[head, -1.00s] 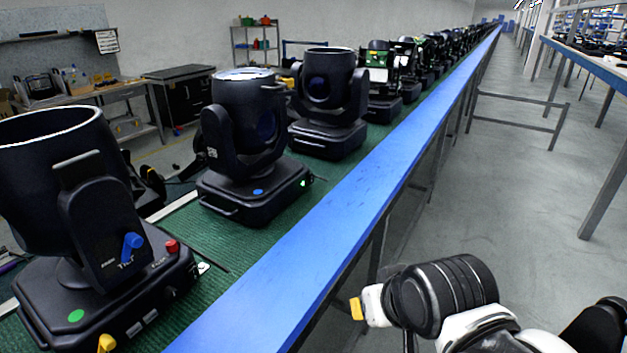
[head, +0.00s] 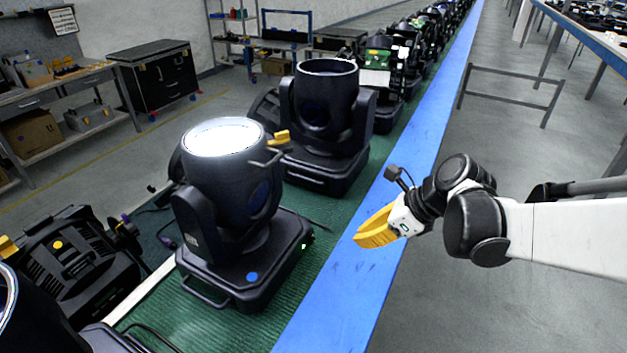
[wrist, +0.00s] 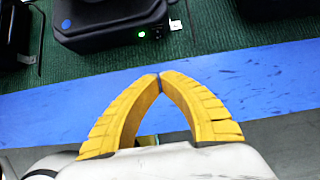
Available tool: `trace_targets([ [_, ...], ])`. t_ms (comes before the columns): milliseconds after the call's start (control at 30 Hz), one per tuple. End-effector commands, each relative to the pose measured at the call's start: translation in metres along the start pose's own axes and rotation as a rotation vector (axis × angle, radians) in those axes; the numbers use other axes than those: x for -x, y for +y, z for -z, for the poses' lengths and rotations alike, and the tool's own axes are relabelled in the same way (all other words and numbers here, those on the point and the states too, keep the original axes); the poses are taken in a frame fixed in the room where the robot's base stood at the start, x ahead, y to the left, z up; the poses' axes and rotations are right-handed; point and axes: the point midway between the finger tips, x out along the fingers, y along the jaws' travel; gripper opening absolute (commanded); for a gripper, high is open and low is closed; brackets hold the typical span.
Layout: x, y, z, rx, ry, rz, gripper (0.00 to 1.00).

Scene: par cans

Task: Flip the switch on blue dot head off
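The blue dot head (head: 225,190) is a black moving light standing on the green belt, its round blue dot (head: 252,276) on the front of its base. Its upward lens (head: 223,138) glows white. A small green light (head: 304,246) shows on the base's right side. In the wrist view, the green light (wrist: 142,33) sits on the black base (wrist: 100,25), with a small dark switch-like part (wrist: 157,33) beside it. My gripper (head: 358,240) has yellow fingers, is over the blue rail, right of the head and apart from it. In the wrist view its fingertips (wrist: 160,77) meet, with nothing between them.
Another black light (head: 325,115) stands behind on the belt. A yellow-dot unit (head: 70,262) lies at the left. The blue rail (head: 335,290) runs along the belt's right edge. A thin dark cable or rod lies near the base's right side.

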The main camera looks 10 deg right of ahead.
Motion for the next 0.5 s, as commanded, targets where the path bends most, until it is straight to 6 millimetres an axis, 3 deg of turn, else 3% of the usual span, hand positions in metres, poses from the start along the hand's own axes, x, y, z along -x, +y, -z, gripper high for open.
trace_targets([
  [333, -0.001, 0.0, 0.0, -0.011, -0.002, -0.002, 0.0],
  [500, -0.015, 0.0, 0.001, -0.009, -0.001, -0.003, 0.0],
])
